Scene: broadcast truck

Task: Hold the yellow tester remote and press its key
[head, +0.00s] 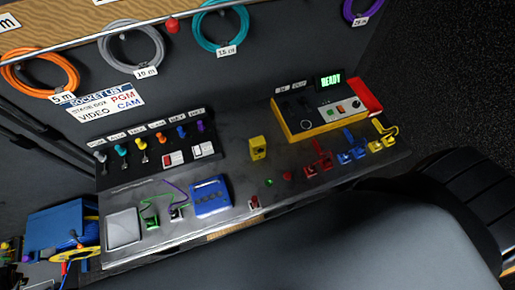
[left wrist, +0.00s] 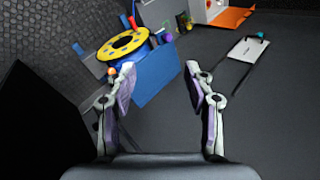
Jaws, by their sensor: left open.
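The yellow tester remote (head: 258,147) looks like a small yellow block with a dark spot on its face. It stands near the middle of the bench in the head view, apart from its neighbours. The key is too small to make out clearly. My left gripper (left wrist: 158,76) is open and empty in the left wrist view, with its fingers spread over the floor side near a blue case. The remote does not show in that view. Neither gripper shows in the head view.
A yellow console (head: 297,132) with a lit READY display stands behind right of the remote. A blue box (head: 210,196) and coloured connectors share the bench (head: 232,216). A yellow-topped reel (left wrist: 122,44) sits by the blue case (left wrist: 155,80). Cable coils hang above the bench.

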